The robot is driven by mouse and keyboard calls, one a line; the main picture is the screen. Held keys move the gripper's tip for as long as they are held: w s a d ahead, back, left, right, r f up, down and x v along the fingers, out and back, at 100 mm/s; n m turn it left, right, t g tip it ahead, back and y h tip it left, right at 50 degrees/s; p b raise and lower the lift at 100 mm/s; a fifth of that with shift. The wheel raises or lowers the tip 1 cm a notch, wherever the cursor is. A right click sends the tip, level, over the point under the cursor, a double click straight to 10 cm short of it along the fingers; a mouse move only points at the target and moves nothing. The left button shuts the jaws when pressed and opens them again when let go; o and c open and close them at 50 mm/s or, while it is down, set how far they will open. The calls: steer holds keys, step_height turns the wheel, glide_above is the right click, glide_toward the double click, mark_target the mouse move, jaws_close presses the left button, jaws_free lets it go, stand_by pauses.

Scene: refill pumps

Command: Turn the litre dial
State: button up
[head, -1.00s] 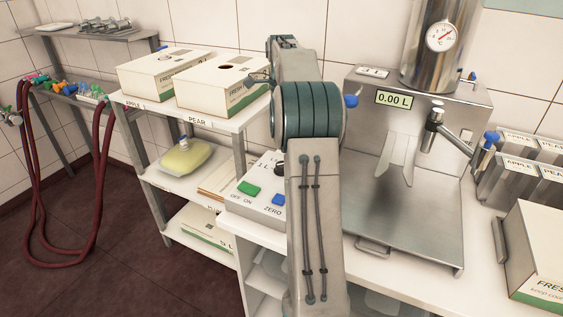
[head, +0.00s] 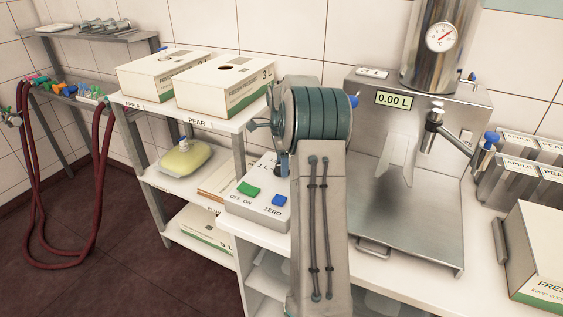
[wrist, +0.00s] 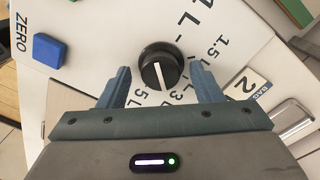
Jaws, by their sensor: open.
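The litre dial (wrist: 159,66) is a round black knob with a white line, set on a white panel with litre marks around it. In the wrist view its line runs nearly up and down, slightly slanted; I cannot tell exactly which mark it points at. My gripper (wrist: 160,78) is open, with one blue-grey finger on each side below the dial.
The blue ZERO button (wrist: 49,50) sits left of the dial; in the head view a green OFF/ON switch (head: 249,189) is on the same box. The filling machine (head: 450,120) with a 0.00 L display (head: 394,99) stands to the right. Boxes (head: 222,88) stand on the shelf behind.

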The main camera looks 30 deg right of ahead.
steer(key=c, duration=1)
steer(key=shift+n, duration=0.5)
steer(key=n+p, duration=0.1)
steer(key=n, duration=0.3)
steer(key=shift+n, duration=0.3)
steer(key=n, duration=0.6)
steer(key=shift+a+n+p, duration=0.1)
steer(key=shift+n+p, duration=0.2)
steer(key=shift+p, duration=0.1)
steer(key=n, duration=0.7)
steer(key=shift+h, duration=0.3)
steer(key=n, duration=0.3)
steer(key=shift+n, duration=0.4)
steer(key=shift+n+p, duration=0.4)
steer(key=shift+n, duration=1.6)
